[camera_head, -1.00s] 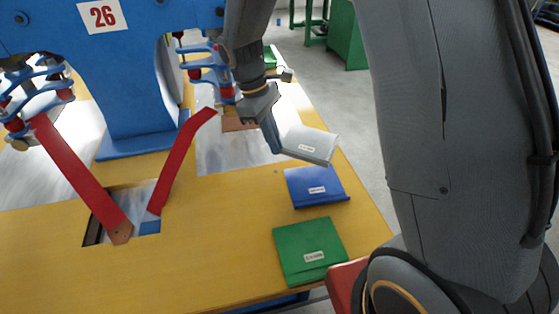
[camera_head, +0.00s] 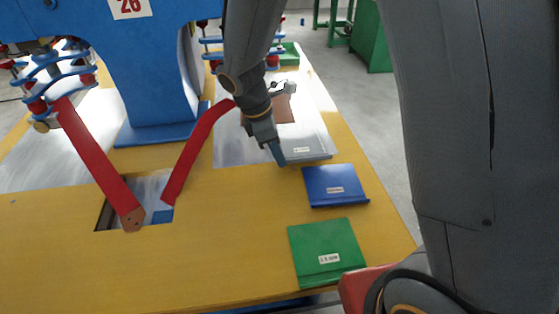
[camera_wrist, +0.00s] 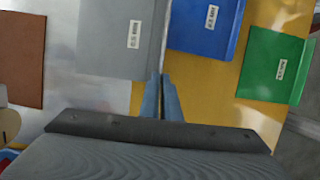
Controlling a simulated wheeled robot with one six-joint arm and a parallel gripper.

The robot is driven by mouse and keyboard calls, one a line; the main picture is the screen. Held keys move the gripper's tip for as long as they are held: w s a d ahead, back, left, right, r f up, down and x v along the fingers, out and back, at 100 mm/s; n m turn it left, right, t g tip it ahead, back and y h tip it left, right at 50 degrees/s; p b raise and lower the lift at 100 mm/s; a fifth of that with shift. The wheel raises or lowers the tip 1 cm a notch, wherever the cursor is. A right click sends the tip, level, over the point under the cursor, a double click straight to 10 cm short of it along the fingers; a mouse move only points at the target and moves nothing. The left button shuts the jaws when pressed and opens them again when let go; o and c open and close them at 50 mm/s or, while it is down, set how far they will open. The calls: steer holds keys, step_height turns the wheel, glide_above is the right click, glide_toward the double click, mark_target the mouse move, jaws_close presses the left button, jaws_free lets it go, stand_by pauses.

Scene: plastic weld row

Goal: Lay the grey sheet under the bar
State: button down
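The grey sheet (camera_head: 308,146), with a white label, is at the front right corner of the shiny metal plate and looks about level. It also shows in the wrist view (camera_wrist: 112,45). I cannot tell whether it touches the plate. My gripper (camera_head: 280,158) is at its front edge; in the wrist view my gripper (camera_wrist: 161,95) has its two fingers close together on either side of the sheet's raised lip. A red bar (camera_head: 197,152) slopes up to the right, left of my gripper; another red bar (camera_head: 95,160) is further left. I cannot tell which bar is meant.
A blue sheet (camera_head: 334,183) and a green sheet (camera_head: 325,247) lie on the yellow table (camera_head: 215,250) in front. A brown plate (camera_head: 283,107) lies on the metal plate (camera_head: 233,143) behind the grey sheet. A blue machine frame (camera_head: 158,85) stands left. The table has an opening (camera_head: 150,188).

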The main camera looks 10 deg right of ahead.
steer(key=shift+f, duration=1.05)
steer(key=shift+f, duration=0.4)
steer(key=c, duration=2)
jaws_free()
steer(key=shift+r, duration=0.1)
